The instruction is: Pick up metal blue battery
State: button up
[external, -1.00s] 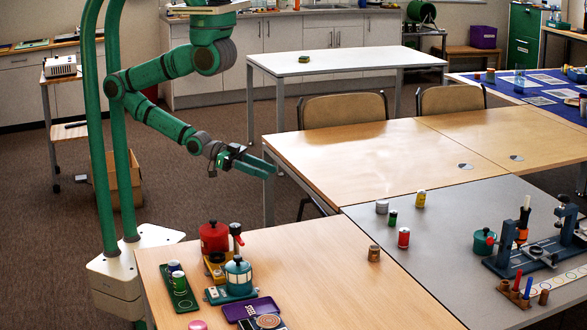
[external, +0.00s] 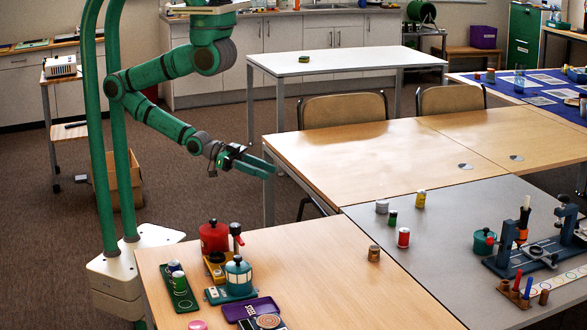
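A small can-shaped battery with a blue side and pale top (external: 174,266) stands upright on a dark green tray (external: 187,303) at the left of the near wooden table. A green one with a pale top (external: 179,280) stands right in front of it. My gripper (external: 269,166) is in the air beyond the near table, up and to the right of the tray and well apart from it. Its two green fingers point right with a gap between them, and nothing shows between them.
Red (external: 213,236) and teal (external: 238,275) pots stand just right of the tray. A purple tray (external: 252,308) lies in front. Several small cylinders, including a red one (external: 403,237), stand on the grey table.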

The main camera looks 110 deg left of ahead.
jog(key=shift+o, duration=1.1)
